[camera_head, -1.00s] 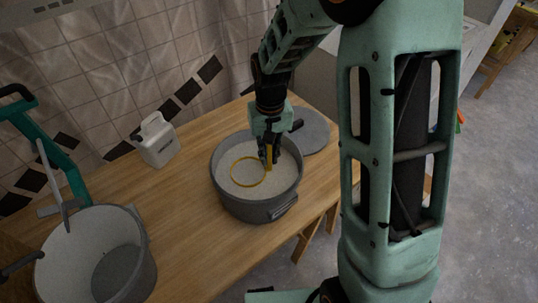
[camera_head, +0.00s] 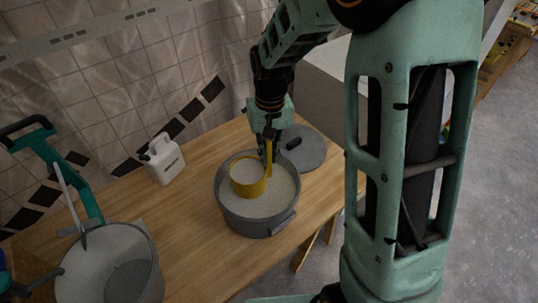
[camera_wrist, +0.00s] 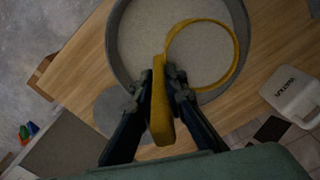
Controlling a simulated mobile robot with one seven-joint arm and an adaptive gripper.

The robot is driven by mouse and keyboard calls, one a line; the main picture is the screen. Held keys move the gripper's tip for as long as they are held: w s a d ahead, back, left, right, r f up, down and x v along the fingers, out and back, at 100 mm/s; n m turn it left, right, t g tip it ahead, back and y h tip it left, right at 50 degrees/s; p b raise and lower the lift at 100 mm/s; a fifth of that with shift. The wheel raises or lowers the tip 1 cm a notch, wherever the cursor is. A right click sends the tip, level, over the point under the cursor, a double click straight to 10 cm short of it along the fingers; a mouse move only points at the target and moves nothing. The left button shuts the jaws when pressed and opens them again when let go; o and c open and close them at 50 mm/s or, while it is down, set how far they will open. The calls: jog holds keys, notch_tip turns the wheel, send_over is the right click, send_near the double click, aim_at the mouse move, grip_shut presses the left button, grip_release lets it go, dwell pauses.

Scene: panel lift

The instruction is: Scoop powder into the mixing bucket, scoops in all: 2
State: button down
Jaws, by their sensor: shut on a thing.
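My gripper (camera_head: 267,158) is shut on the handle of a yellow scoop (camera_head: 249,188), above the grey powder pot (camera_head: 257,229). The scoop is about level, its wall shows above the powder, and pale powder appears to fill it to near the rim. The wrist view shows my gripper (camera_wrist: 160,88) with the handle between its fingers and the scoop's round rim (camera_wrist: 238,60) over the pot. Pale powder (camera_head: 280,190) lies in the pot. The mixing bucket (camera_head: 148,243), grey and open, stands at lower left; its inside is partly cut off by the picture edge.
A teal mixer stand (camera_head: 85,190) with a pale rod rises beside the bucket. A white jug (camera_head: 165,160) stands by the tiled wall. A round grey lid (camera_head: 303,148) lies behind the pot. The wooden table (camera_head: 185,215) is clear between pot and bucket.

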notch_tip(320, 180, up, 7)
jog(key=p, duration=0.4)
jog(key=shift+f, duration=0.2)
dwell(0.3)
